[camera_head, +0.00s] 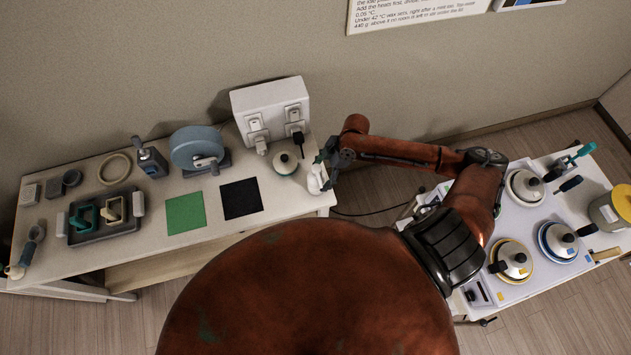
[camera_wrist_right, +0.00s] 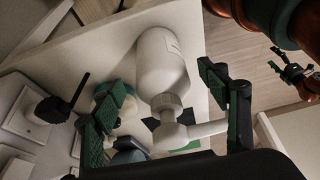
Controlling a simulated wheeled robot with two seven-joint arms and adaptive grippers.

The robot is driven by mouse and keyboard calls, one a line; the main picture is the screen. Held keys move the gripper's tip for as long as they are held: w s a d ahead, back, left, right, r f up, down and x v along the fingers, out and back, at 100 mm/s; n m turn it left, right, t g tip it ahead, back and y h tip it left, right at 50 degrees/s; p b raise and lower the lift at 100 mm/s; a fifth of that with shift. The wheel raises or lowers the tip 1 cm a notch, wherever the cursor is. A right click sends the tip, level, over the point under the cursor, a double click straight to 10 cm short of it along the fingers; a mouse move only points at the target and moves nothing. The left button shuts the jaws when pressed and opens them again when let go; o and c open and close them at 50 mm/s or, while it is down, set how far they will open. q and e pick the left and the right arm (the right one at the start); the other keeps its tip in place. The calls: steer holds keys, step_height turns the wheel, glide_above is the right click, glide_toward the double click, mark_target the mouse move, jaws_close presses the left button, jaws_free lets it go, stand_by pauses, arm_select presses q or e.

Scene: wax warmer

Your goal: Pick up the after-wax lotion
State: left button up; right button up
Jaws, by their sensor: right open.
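A white pump bottle, which looks like the after-wax lotion (camera_head: 316,182), stands near the right end of the long table. In the right wrist view the bottle (camera_wrist_right: 163,65) lies between the finger pads, its pump spout reaching toward the right finger; its label is unreadable. My right gripper (camera_head: 326,163) is at the bottle in the head view. In the wrist view my right gripper (camera_wrist_right: 161,80) is open, with gaps visible on both sides of the bottle. What appears to be my left gripper (camera_wrist_right: 291,70) shows small at the right, too small to read its jaws.
A white lidded pot (camera_head: 285,162) stands just left of the bottle, below a white socket box (camera_head: 271,110) with plugs. A black mat (camera_head: 241,198) and a green mat (camera_head: 185,213) lie further left. A second table (camera_head: 520,291) with several lidded pots stands at the right.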

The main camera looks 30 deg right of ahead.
steer(key=p+x, duration=0.1)
steer(key=x, duration=0.2)
steer(key=shift+a+f, duration=0.25)
steer(key=shift+f, duration=0.05)
steer(key=shift+a+f, duration=0.1)
steer(key=shift+f, duration=0.2)
steer(key=c, duration=0.8)
arm_select(q)
steer(key=shift+w+r, duration=0.6)
steer(key=shift+w, duration=0.05)
arm_select(e)
steer(key=shift+w, duration=0.1)
steer(key=c, duration=0.8)
